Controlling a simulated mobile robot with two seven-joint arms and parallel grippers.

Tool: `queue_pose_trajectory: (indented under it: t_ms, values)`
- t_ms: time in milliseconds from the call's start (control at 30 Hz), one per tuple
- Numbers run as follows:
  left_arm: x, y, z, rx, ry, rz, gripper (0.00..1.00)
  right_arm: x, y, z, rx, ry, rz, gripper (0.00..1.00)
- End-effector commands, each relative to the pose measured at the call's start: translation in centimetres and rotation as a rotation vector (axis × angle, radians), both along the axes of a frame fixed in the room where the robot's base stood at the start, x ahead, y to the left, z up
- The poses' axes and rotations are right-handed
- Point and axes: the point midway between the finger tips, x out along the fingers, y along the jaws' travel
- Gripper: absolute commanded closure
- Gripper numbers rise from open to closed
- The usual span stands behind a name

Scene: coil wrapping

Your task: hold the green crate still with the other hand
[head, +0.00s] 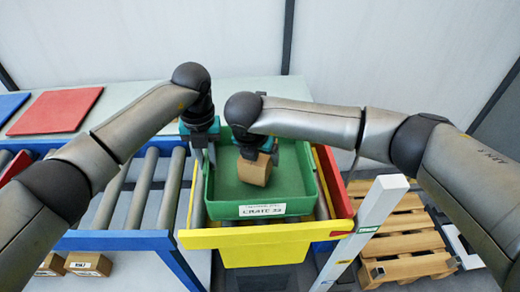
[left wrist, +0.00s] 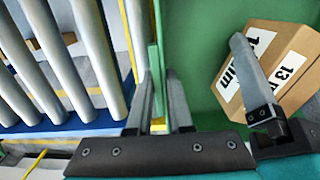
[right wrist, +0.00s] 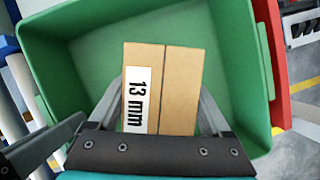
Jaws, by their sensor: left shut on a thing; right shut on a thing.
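My right gripper (right wrist: 163,105) is shut on a brown cardboard box (right wrist: 183,85) marked "13 mm". The box is inside the crate's outline in the head view; I cannot tell whether it touches the crate floor.
A roller conveyor (head: 143,188) with a blue rail runs to the left. A red panel (head: 57,111) lies on the table at the back left. A yellow and red bin wall (head: 332,185) borders the crate on the right. A wooden pallet (head: 410,240) lies on the floor at right.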

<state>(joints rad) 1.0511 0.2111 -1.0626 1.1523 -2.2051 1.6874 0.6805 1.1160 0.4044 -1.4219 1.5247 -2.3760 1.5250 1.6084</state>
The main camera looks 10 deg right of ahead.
Motion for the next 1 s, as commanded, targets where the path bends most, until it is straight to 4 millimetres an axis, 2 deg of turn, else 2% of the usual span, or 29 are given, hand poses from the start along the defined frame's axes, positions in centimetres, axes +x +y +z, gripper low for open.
queue_pose_trajectory:
  t_ms: [500, 933, 967, 1000]
  values:
    - [0.0, 0.0, 0.0, 0.0, 0.0, 0.0, 1.0, 0.1, 0.1, -2.7, 0.001, -0.005, 0.001, 1.0]
    - [0.0, 0.0, 0.0, 0.0, 0.0, 0.0, 1.0, 0.1, 0.0, -3.0, 0.0, -0.004, 0.001, 1.0]
    - [0.0, 0.0, 0.0, 0.0, 0.0, 0.0, 1.0, 0.1, 0.0, -3.0, 0.0, -0.004, 0.001, 0.17]
    - [0.0, 0.0, 0.0, 0.0, 0.0, 0.0, 1.0, 0.1, 0.0, -3.0, 0.0, -0.004, 0.001, 0.12]
